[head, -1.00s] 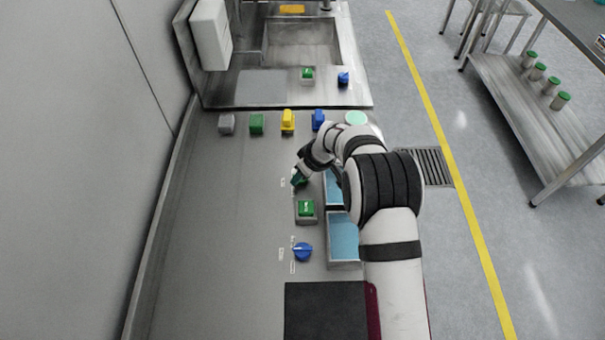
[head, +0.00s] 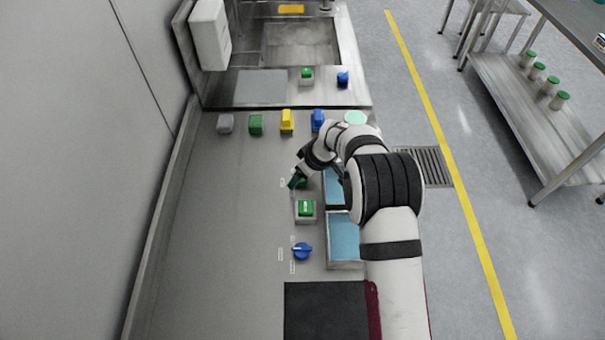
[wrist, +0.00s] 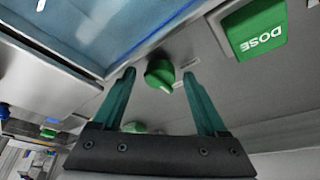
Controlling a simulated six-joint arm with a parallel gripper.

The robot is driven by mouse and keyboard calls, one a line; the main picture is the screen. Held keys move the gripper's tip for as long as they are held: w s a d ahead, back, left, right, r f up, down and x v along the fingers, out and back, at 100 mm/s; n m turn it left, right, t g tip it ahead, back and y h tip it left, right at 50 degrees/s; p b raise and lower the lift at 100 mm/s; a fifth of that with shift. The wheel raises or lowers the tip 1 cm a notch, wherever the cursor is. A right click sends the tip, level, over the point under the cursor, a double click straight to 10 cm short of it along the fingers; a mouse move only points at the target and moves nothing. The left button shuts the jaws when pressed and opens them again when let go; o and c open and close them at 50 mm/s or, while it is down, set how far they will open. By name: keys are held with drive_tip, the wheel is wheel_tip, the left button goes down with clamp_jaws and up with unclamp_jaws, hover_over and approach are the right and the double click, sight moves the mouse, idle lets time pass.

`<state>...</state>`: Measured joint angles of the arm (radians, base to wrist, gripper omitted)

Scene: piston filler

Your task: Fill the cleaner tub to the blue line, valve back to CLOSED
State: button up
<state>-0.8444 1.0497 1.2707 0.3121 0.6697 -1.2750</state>
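My gripper (head: 294,183) is above the counter. In the wrist view my gripper (wrist: 159,73) has two teal fingers spread apart. A green knob (wrist: 160,76) lies between the fingertips, with a gap on both sides. In the head view the knob (head: 302,183) is partly hidden by my gripper. A green button marked DOSE (wrist: 256,30) is at the upper right of the wrist view; it also shows in the head view (head: 306,208). A blue knob (head: 302,251) with small labels sits nearer.
Two light-blue basins (head: 343,236) lie right of the controls, partly behind my arm. Grey, green, yellow (head: 287,121) and blue (head: 318,119) blocks stand at the back. A sink (head: 300,44) is beyond. The counter's left side is clear.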

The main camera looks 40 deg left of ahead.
drive_tip(key=shift+r, duration=0.15)
drive_tip(key=v, duration=1.5)
drive_tip(key=shift+d+r, duration=0.2)
drive_tip(key=shift+r, duration=0.05)
